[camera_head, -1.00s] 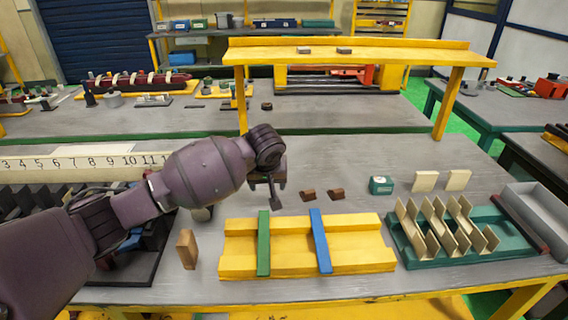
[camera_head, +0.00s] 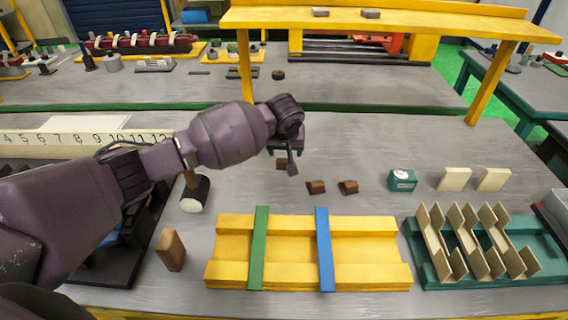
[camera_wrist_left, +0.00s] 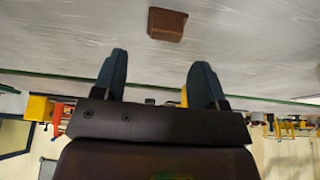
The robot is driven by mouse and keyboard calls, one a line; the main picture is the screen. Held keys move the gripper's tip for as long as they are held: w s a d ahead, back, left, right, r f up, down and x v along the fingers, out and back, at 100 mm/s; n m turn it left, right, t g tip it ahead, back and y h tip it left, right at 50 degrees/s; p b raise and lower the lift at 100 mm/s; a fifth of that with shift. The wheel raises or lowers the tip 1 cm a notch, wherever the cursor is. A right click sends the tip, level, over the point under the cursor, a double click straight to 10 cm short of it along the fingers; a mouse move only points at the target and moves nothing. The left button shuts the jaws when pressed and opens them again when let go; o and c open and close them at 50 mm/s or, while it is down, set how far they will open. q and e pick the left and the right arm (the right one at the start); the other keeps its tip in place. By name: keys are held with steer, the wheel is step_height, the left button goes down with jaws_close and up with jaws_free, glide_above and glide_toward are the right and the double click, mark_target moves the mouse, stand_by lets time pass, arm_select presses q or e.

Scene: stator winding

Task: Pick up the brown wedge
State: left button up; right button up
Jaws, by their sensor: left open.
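Two small brown wedges, one left (camera_head: 316,187) and one right (camera_head: 348,187), lie side by side on the grey table behind the yellow fixture. A third brown piece (camera_head: 281,163) shows partly behind my left gripper (camera_head: 289,166), which hides some of it. My left gripper hangs above the table, left of the two wedges. In the left wrist view its two fingers (camera_wrist_left: 158,75) are apart with nothing between them. A brown wedge (camera_wrist_left: 166,23) lies on the table beyond the fingertips there, apart from them. My right gripper is not in view.
A yellow fixture (camera_head: 280,276) with a green bar and a blue bar stands in front. A tan block (camera_head: 171,250) and a mallet (camera_head: 195,193) are to the left. A green box (camera_head: 402,180), cream pieces and a green rack (camera_head: 540,252) are to the right.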

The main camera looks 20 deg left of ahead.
mark_target(284, 161)
arm_select(q)
steer(key=shift+a+b+x, duration=0.15)
steer(key=shift+b+x, duration=0.15)
steer(key=shift+x, duration=1.15)
steer(key=shift+a+b+x, duration=0.1)
steer(key=shift+b+x, duration=0.2)
steer(key=shift+x, duration=1.1)
steer(key=shift+s, duration=0.1)
steer(key=c, duration=1)
